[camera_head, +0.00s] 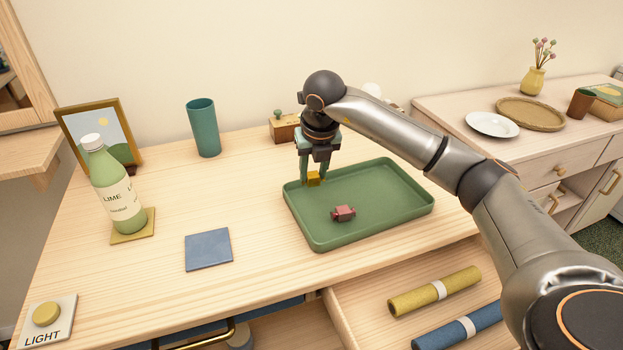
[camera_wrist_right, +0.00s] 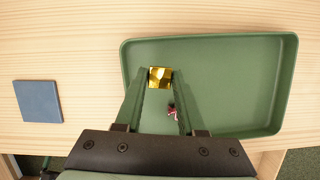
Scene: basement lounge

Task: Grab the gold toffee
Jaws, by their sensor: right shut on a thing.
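The gold toffee (camera_head: 314,179) is a small shiny yellow block over the back left part of the green tray (camera_head: 390,222). My right gripper (camera_head: 314,178) points down and is shut on the toffee. In the right wrist view the toffee (camera_wrist_right: 159,77) sits between the two green fingertips (camera_wrist_right: 160,78). I cannot tell whether it still touches the tray floor. A red wrapped toffee (camera_head: 343,213) lies in the tray, nearer the front; it also shows in the right wrist view (camera_wrist_right: 172,110), partly beside a finger. My left gripper is not in view.
A lime bottle (camera_head: 117,190) stands on a coaster at the left, before a picture frame (camera_head: 70,125). A teal cup (camera_head: 203,128) and a wooden box (camera_head: 284,128) stand behind. A blue square (camera_head: 208,249) lies left of the tray. An open drawer (camera_head: 355,310) is in front.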

